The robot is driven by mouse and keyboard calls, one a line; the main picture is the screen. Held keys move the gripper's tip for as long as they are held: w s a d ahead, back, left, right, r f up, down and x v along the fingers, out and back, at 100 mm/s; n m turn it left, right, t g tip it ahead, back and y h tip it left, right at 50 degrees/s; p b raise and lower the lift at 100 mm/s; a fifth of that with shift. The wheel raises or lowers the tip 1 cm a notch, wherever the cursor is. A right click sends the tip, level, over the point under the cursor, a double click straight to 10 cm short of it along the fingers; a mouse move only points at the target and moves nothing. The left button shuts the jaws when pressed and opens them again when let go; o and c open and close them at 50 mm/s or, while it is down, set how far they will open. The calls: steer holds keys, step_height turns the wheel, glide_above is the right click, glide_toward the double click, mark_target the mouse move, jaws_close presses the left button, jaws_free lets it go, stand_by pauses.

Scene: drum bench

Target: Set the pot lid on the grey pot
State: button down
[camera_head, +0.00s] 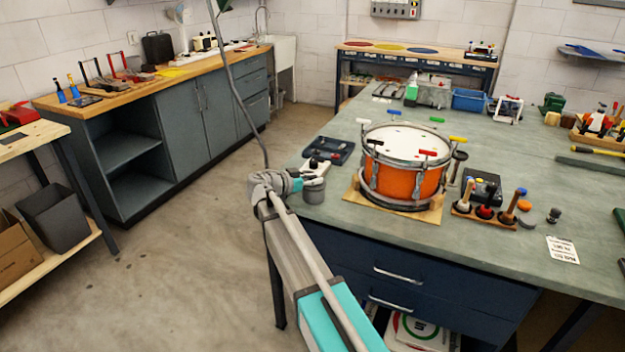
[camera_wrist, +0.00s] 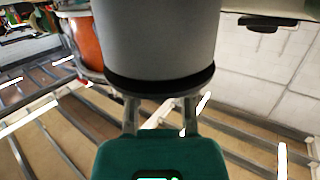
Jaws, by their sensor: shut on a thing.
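The grey pot (camera_head: 314,193) stands near the left front corner of the bench. My gripper (camera_head: 304,181) reaches in from the left at the height of the pot's top. In the wrist view, a large grey cylinder (camera_wrist: 160,35) with a dark edge (camera_wrist: 160,84) fills the upper middle. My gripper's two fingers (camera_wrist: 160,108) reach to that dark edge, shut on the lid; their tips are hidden.
The grey-green bench (camera_head: 345,228) carries an orange drum (camera_head: 402,180) on a wooden board, right of the pot. A dark case (camera_head: 329,150) lies behind the pot. A rack of handled tools (camera_head: 487,212) stands right of the drum. The floor left of the bench is clear.

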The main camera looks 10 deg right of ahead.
steer(key=shift+f+b, duration=0.35)
steer(key=shift+f, duration=0.05)
steer(key=c, duration=0.8)
jaws_free()
steer(key=shift+p+v, duration=1.1)
steer(key=shift+v, duration=4.45)
steer(key=shift+s+d, duration=0.1)
steer(key=shift+s, duration=0.05)
